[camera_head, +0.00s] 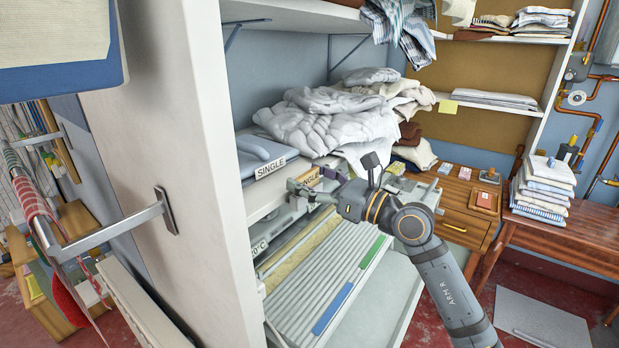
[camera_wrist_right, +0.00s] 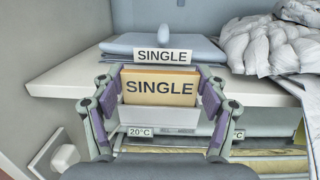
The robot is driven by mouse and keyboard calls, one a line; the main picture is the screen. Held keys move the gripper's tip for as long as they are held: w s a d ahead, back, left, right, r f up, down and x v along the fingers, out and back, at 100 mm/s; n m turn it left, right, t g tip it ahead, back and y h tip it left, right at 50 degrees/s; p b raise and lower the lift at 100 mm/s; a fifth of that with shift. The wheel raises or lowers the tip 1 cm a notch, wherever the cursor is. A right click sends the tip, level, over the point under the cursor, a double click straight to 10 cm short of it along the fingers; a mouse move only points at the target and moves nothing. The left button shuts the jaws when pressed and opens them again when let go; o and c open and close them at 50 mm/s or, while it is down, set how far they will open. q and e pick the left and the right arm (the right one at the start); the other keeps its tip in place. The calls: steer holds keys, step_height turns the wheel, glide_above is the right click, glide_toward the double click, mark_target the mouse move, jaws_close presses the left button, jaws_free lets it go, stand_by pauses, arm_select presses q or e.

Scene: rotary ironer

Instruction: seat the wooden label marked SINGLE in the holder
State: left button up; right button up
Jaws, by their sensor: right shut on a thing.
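The wooden label marked SINGLE (camera_wrist_right: 160,88) is upright between the purple pads of my right gripper (camera_wrist_right: 160,98), its lettering facing the wrist camera. In the head view the label (camera_head: 308,176) is partly covered by my right gripper (camera_head: 320,187), which is shut on it at the shelf's front edge. A pale block-like piece (camera_wrist_right: 160,119) shows directly below the label in the wrist view; it may be the holder. I cannot tell whether the label touches it or stands in it. My left gripper is not in view.
A white sign reading SINGLE (camera_wrist_right: 163,56) stands behind the label, before blue folded bedding (camera_wrist_right: 120,43). Crumpled white duvets (camera_head: 330,118) lie to the right on the shelf. A white upright panel (camera_head: 170,130) is close on the left. A 20°C tag (camera_wrist_right: 140,132) is below.

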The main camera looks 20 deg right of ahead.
steer(key=shift+f, duration=0.15)
steer(key=o, duration=1.1)
steer(key=shift+c, duration=0.2)
step_height(320, 180, up, 10)
